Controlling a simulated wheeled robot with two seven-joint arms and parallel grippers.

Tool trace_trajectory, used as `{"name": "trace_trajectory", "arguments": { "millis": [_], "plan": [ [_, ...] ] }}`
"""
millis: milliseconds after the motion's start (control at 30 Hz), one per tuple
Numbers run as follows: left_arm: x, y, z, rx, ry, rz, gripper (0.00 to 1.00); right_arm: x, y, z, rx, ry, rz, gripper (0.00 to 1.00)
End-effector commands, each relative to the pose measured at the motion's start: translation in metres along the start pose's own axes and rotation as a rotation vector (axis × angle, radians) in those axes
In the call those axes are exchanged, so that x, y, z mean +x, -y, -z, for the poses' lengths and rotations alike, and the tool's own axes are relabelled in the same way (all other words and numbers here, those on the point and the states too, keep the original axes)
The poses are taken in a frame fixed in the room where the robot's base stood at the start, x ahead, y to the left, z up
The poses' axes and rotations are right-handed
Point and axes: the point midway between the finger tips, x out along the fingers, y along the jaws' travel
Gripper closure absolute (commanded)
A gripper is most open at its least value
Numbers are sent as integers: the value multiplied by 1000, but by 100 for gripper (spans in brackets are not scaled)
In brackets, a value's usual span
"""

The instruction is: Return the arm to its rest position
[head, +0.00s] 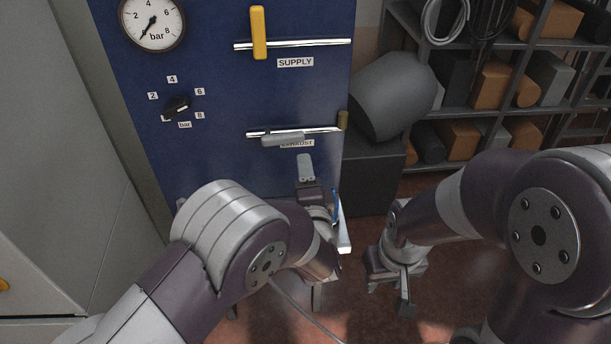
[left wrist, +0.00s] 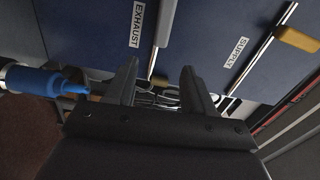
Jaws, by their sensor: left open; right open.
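My left arm comes in from the left in the head view and reaches low in front of the blue panel (head: 215,70). My left gripper (head: 306,172) is below the grey exhaust handle (head: 283,139), partly hidden by its own wrist. In the left wrist view the left gripper (left wrist: 158,85) has its two fingers apart, and I see nothing held between them. The panel's EXHAUST and SUPPLY labels show beyond the fingers. My right gripper (head: 400,285) hangs low over the floor, right of the left one, open, with nothing visible in it.
The yellow supply handle (head: 259,32) stands across its pipe. A gauge (head: 152,18) and a black knob (head: 177,106) are on the panel. A dark grey cylinder (head: 393,95) and loaded shelves (head: 500,110) stand at right. A blue nozzled object (left wrist: 45,82) lies left of the fingers.

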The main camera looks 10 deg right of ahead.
Motion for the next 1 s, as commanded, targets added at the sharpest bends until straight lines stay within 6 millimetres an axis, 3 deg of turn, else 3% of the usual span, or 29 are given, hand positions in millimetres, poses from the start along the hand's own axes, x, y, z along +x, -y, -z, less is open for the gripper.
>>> {"name": "trace_trajectory", "arguments": {
  "millis": [267, 367, 467, 533, 567, 633, 700, 800, 900, 1000],
  "plan": [
    [0, 0, 0, -3, 0, 0, 47, 0, 0, 0, 0, 0, 0, 57],
    [0, -8, 2, -106, -10, -37, 47, 0, 0, 0, 0, 0, 0, 57],
    [-18, -63, 20, -372, -81, -322, 47, 0, 0, 0, 0, 0, 0, 57],
    [-54, -102, 23, -605, -50, -663, 47, 0, 0, 0, 0, 0, 0, 57],
    [-70, -112, 10, -700, 23, -808, 47, 0, 0, 0, 0, 0, 0, 57],
    [-115, -120, -40, -877, 304, -1084, 47, 0, 0, 0, 0, 0, 0, 57],
    [-156, -112, -98, -973, 606, -1217, 47, 0, 0, 0, 0, 0, 0, 57],
    [-203, -91, -167, -1034, 935, -1255, 47, 0, 0, 0, 0, 0, 0, 57],
    [-226, -68, -218, -1079, 1084, -1206, 47, 0, 0, 0, 0, 0, 0, 57],
    [-217, -52, -242, -1178, 1111, -1111, 47, 0, 0, 0, 0, 0, 0, 57]
  ]
}}
